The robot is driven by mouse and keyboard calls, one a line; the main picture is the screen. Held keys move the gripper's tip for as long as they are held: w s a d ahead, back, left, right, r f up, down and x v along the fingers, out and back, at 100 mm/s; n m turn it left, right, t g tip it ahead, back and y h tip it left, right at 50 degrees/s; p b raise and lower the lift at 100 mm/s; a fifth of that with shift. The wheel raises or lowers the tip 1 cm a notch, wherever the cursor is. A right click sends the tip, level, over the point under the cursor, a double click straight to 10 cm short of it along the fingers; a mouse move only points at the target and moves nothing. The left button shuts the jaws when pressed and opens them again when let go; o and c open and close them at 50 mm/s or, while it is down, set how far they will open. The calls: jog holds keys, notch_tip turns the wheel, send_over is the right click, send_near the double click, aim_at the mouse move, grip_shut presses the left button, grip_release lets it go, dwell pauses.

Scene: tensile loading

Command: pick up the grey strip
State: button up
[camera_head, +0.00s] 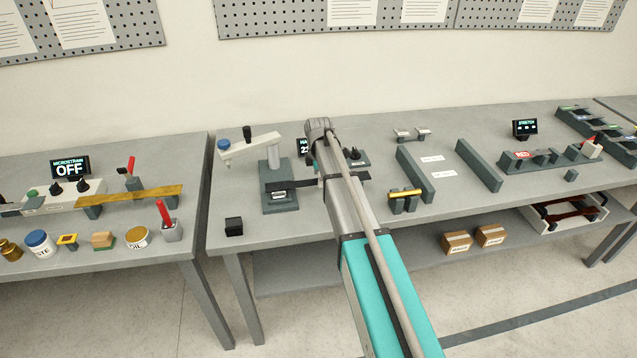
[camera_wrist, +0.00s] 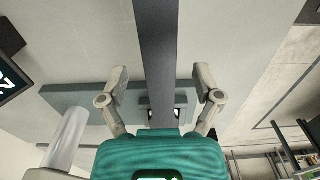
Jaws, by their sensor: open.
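The grey strip (camera_head: 295,185) is long, flat and dark. In the head view it lies across the dark stand of a bench device (camera_head: 281,203) and passes behind my arm, with its other end just showing to the right. In the wrist view the strip (camera_wrist: 157,50) runs down the middle of the picture to the teal gripper body. My gripper (camera_wrist: 159,80) is open, one finger on each side of the strip, with visible gaps on both sides. In the head view my gripper is mostly hidden behind my arm.
A white lever arm (camera_head: 249,149) on a post stands left of the strip. A black block (camera_head: 234,227) sits at the table's front left. Right of my arm are a holder with a yellow rod (camera_head: 405,193) and two dark rails (camera_head: 415,174). The table's front left is mostly clear.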

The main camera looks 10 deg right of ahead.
grip_shut()
dwell(0.4)
jog(key=shift+r, duration=0.1)
notch_tip(320, 180, up, 3)
jog(key=p, duration=0.3)
jog(key=shift+r, duration=0.15)
jog(key=s+a+r+p, duration=0.1)
jog(key=s+r+p, duration=0.8)
jog(key=s, duration=0.5)
jog(key=shift+a+r+p, duration=0.15)
jog(key=shift+r+p, duration=0.1)
jog(key=shift+p, duration=0.25)
